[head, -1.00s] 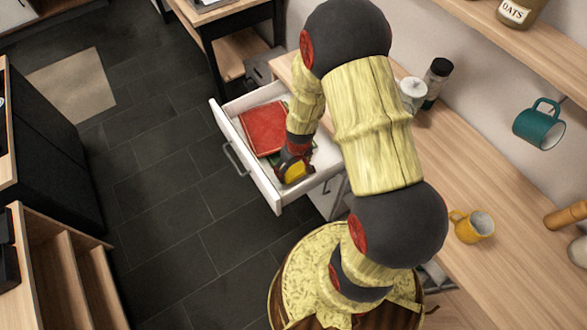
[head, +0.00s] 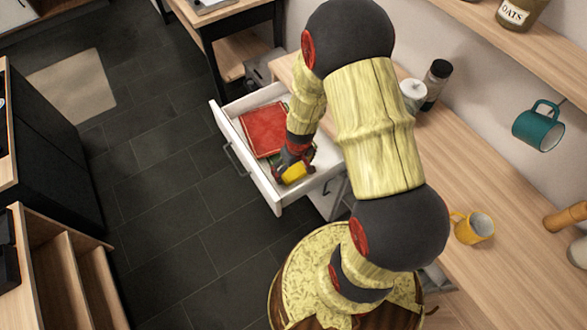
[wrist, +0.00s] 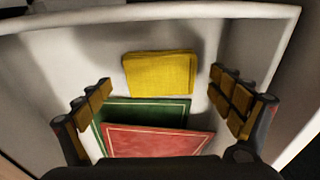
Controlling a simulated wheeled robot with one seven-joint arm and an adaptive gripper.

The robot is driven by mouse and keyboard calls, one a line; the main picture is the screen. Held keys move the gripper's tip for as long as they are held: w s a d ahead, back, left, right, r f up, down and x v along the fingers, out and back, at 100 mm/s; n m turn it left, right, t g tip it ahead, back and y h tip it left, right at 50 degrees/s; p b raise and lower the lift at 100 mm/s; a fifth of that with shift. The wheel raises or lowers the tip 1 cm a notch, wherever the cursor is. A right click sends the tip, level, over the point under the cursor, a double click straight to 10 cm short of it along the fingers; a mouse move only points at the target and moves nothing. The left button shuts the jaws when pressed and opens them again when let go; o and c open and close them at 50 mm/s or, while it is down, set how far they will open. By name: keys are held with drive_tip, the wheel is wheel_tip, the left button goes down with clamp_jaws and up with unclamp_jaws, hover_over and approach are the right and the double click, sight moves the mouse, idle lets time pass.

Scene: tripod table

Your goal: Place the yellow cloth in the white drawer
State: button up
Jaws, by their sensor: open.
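The yellow cloth (wrist: 160,73) lies folded on the floor of the white drawer (wrist: 150,14), near the drawer's wall and beside a green book in the wrist view. In the head view the cloth (head: 294,174) shows just below my gripper (head: 292,160). The white drawer (head: 246,180) is pulled out from under the counter. In the wrist view my gripper (wrist: 168,105) is open, its fingers spread wide to either side, with a gap between them and the cloth. Nothing is held.
A red book (wrist: 155,142) and a green book (wrist: 148,108) lie in the drawer. On the counter are a white lidded jar (head: 413,95), a dark-capped jar (head: 436,84) and a yellow mug (head: 472,227). The dark tiled floor (head: 170,190) left of the drawer is clear.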

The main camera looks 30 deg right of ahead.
wheel_tip(320, 180, up, 11)
drive_tip(key=s+p, duration=0.1)
drive_tip(key=p, duration=0.2)
wheel_tip(320, 180, up, 8)
hover_over(296, 174)
drive_tip(key=w+a, duration=0.1)
drive_tip(key=a, duration=0.1)
drive_tip(key=s+a+r+t, duration=0.2)
drive_tip(key=a+r, duration=0.1)
drive_tip(key=r, duration=0.9)
drive_tip(key=s+a+r+t, duration=0.2)
drive_tip(key=s+a+r, duration=0.2)
drive_tip(key=s+r, duration=0.7)
wheel_tip(296, 174, up, 3)
drive_tip(key=shift+s+f, duration=0.2)
drive_tip(key=shift+s, duration=0.05)
drive_tip(key=shift+a, duration=0.1)
